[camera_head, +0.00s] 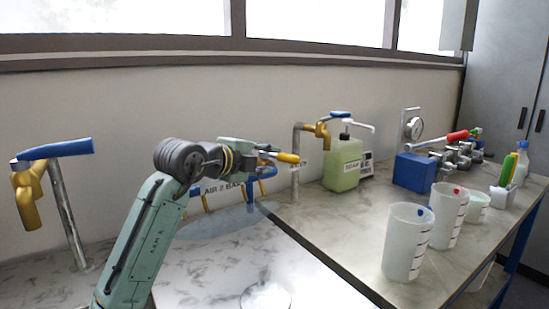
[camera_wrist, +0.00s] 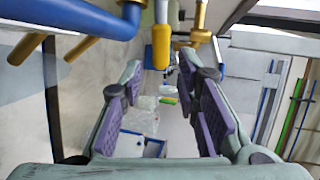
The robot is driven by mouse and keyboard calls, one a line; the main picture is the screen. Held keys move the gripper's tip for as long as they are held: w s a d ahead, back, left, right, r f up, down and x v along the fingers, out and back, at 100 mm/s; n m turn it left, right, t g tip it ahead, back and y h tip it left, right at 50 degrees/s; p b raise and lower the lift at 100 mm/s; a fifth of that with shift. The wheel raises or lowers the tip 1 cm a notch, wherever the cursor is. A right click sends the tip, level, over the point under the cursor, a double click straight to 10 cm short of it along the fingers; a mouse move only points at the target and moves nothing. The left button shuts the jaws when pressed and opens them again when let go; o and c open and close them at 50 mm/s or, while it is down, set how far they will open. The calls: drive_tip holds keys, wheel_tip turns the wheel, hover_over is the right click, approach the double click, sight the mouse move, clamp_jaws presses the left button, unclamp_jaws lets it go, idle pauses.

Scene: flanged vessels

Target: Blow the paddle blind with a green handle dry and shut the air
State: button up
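My gripper (camera_head: 272,152) is raised in front of the wall by the air sign (camera_head: 225,188). In the wrist view my gripper (camera_wrist: 160,75) is open, its purple pads apart with nothing between them. A yellow rounded piece (camera_wrist: 160,45) hangs just ahead of the fingertips; it also shows in the head view (camera_head: 288,157). It may belong to the air fitting. Blue pipework (camera_head: 262,172) with yellow parts is on the wall behind the gripper, partly hidden. A green-handled item (camera_head: 507,168) stands in a white holder at the far right; I cannot tell if it is the paddle blind.
A tap with a blue lever (camera_head: 55,150) stands at left, another brass tap (camera_head: 317,129) right of the gripper. A green soap bottle (camera_head: 343,163), a blue box (camera_head: 413,172), red-handled flanged fittings (camera_head: 457,137) and clear beakers (camera_head: 408,240) occupy the right counter.

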sight(285, 157)
drive_tip(key=p+x, duration=0.3)
drive_tip(key=x, duration=0.5)
drive_tip(key=shift+w+d, duration=0.2)
drive_tip(key=shift+w, duration=0.05)
drive_tip(key=shift+x, duration=0.75)
drive_tip(key=shift+f, duration=0.1)
drive_tip(key=shift+c, duration=0.3)
clamp_jaws()
